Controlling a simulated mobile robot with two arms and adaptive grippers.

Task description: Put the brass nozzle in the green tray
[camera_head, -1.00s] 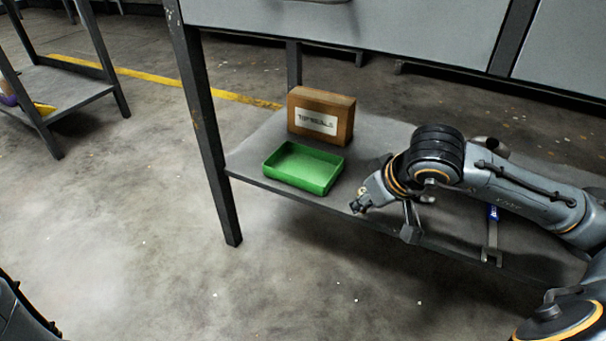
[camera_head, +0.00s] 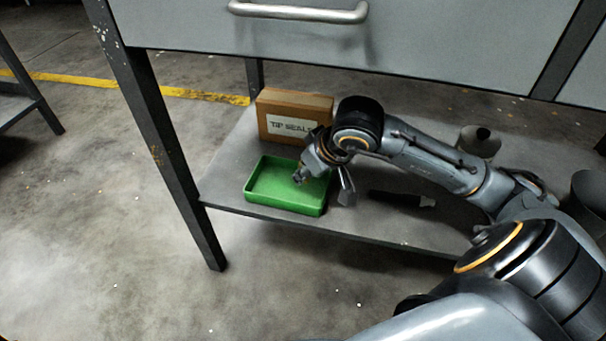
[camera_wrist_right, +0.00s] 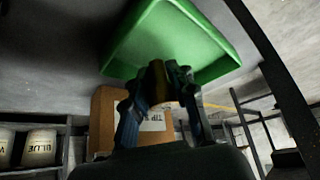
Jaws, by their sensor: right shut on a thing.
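The green tray (camera_head: 262,192) sits on the low shelf and also fills the upper middle of the right wrist view (camera_wrist_right: 128,52). My right gripper (camera_head: 301,176) is over the right part of the tray in the head view. In the wrist view, my right gripper (camera_wrist_right: 156,84) is shut on the brass nozzle (camera_wrist_right: 158,83), a small brownish-gold piece between the fingertips. The nozzle is too small to make out in the head view. How high it is above the tray floor is hard to tell. My left gripper is out of view.
A cardboard box (camera_head: 293,104) labelled tip seals stands right behind the tray. A dark tool (camera_head: 400,198) lies on the shelf (camera_head: 226,180) right of the tray, with a metal cup (camera_head: 478,143) farther back. A table leg (camera_head: 165,150) rises at the left, a drawer handle (camera_head: 298,12) above.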

